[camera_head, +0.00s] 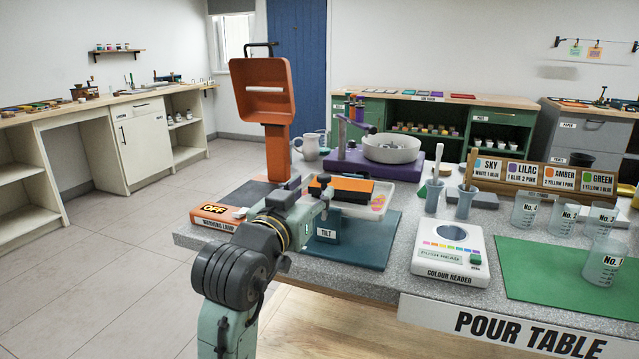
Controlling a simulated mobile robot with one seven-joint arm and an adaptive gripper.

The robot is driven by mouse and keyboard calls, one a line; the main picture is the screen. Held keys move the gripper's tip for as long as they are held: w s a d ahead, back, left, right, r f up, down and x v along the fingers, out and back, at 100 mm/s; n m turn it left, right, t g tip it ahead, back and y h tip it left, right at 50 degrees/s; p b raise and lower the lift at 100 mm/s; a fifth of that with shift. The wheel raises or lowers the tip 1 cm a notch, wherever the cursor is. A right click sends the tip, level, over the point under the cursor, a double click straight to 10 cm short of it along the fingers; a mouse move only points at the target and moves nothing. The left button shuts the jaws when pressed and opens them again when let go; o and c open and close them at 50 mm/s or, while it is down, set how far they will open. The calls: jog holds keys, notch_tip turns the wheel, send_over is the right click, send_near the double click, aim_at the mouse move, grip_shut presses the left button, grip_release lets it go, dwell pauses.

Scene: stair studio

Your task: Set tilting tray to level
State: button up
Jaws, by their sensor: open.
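The tilting tray (383,188) is a white shallow tray with pink and yellow marks, above a dark teal base (372,245). A "TILT" label (326,234) stands at the base's front. An orange and black block (342,188) shows over the tray's left part; I cannot tell whether it rests on the tray. My arm reaches up from the lower left, and my gripper (324,187) is at its end, beside the block and the tray's left side. The gripper is small and partly hidden, with nothing visibly held. The tray's exact tilt is unclear, and its left side is covered.
An orange warming lamp (265,95) with an "OFF" sign (214,209) stands left. A purple stand with a white bowl (392,148) is behind. A colour reader (450,250), green mat (570,275) and several clear cups stand right. The table's front left edge is close to my arm.

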jog(key=shift+v, duration=2.1)
